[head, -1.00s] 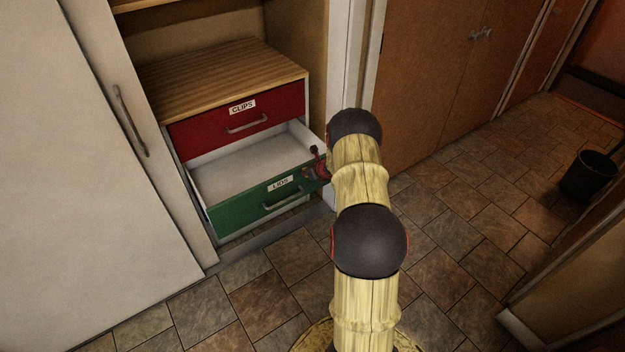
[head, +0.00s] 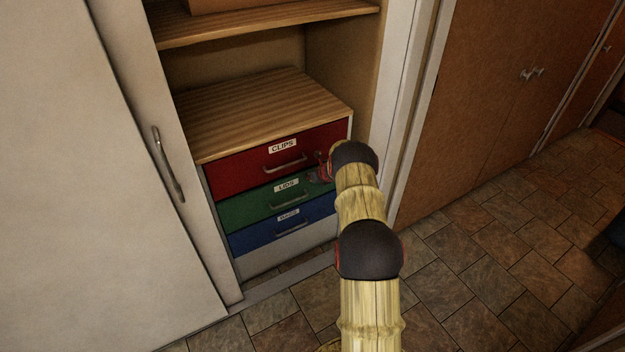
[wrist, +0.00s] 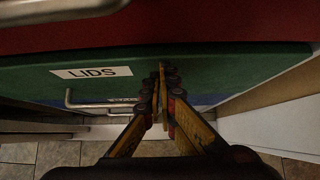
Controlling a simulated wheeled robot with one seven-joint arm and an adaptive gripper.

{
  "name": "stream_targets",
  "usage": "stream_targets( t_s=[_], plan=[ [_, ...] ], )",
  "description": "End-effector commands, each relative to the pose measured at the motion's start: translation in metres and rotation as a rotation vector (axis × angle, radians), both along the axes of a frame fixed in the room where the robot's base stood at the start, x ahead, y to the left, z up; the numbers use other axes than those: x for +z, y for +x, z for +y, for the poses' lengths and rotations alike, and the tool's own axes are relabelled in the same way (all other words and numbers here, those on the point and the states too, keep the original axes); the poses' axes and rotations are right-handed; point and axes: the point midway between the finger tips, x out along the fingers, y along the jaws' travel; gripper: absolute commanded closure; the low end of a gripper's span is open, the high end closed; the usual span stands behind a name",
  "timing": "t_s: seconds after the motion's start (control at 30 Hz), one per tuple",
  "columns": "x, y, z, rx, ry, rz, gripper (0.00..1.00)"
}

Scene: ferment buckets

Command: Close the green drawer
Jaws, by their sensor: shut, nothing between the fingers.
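The green drawer (head: 262,209), labelled LIDS, sits between the red and blue drawers in the head view. Its front looks flush, or nearly so, with theirs. In the wrist view the green front (wrist: 215,68) spans the picture, with its label and bar handle at left. My gripper (head: 318,172) is at the right part of the green front, to the right of the handle. In the wrist view my gripper (wrist: 163,75) is shut and empty, its tips at or very near the green front. Exact contact is hard to tell.
The red CLIPS drawer (head: 240,172) is above and the blue drawer (head: 262,239) below; both look shut. A white door (head: 110,200) with a long handle stands at left. A cabinet side post (head: 402,110) is at right. Tiled floor (head: 480,250) is clear at right.

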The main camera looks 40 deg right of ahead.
Motion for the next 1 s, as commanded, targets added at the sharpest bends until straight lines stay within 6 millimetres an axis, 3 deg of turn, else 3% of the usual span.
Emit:
stream_targets(
  t_s=[0.17,0.67,0.8,0.93,1.0],
  plan=[
    [0.001,0.009,-0.003,-0.001,-0.001,-0.001,1.00],
    [0.002,0.010,-0.003,0.001,-0.002,-0.005,1.00],
    [-0.001,0.000,-0.001,0.001,0.000,-0.001,1.00],
    [-0.001,-0.026,0.003,-0.001,0.000,-0.001,1.00],
    [0.013,-0.040,0.010,-0.003,-0.002,-0.004,1.00]
  ],
)
